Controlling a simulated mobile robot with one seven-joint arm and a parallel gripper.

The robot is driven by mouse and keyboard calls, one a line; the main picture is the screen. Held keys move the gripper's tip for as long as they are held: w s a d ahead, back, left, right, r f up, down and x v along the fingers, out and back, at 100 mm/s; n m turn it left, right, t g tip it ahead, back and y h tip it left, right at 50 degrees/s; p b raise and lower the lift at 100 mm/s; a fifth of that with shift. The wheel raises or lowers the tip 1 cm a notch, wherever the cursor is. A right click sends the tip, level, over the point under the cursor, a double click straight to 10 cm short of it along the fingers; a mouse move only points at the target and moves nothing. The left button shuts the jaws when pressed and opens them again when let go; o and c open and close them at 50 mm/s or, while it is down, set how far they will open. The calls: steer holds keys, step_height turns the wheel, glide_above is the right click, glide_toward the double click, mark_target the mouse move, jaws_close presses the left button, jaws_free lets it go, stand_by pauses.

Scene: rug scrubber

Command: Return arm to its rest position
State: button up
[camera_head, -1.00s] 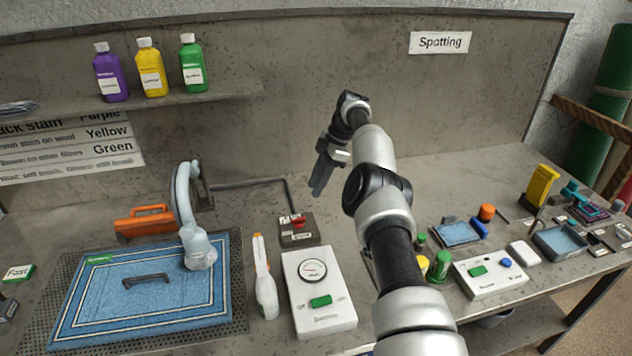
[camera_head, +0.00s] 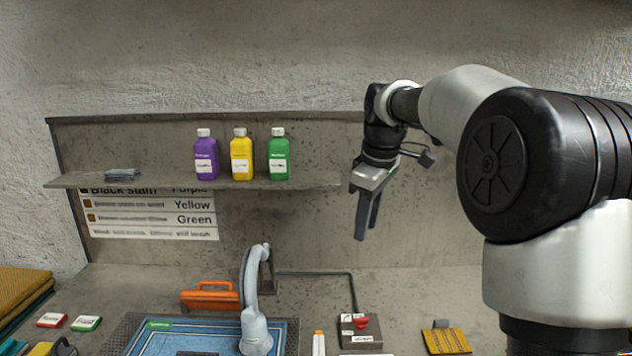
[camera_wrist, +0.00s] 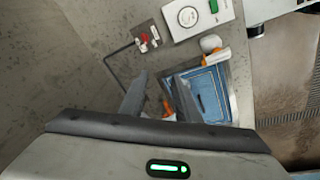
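My gripper (camera_head: 366,226) hangs in the air in front of the grey back panel, right of the shelf bottles, with its fingers pointing down. In the wrist view its two dark fingers (camera_wrist: 160,82) stand apart with nothing held between them. My arm reaches in from the right side of the head view, raised and bent, and hides the right part of the workspace.
Below are a blue rug (camera_head: 190,338), a pale curved nozzle (camera_head: 252,310), an orange-handled tool (camera_head: 210,297) and a red-switch box (camera_head: 360,333). A shelf (camera_head: 312,184) holds purple (camera_head: 205,158), yellow (camera_head: 241,158) and green (camera_head: 279,158) bottles. Air around the gripper is clear.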

steer(key=s+d+r+m+t+h, duration=0.2)
steer(key=s+m, duration=0.6)
steer(key=s, duration=1.5)
steer(key=s+d+f+m+t+y, duration=0.1)
steer(key=s+f+m, duration=0.2)
steer(key=s+f, duration=0.2)
steer(key=s, duration=0.3)
steer(key=shift+d+f, duration=0.15)
steer(key=shift+f, duration=0.1)
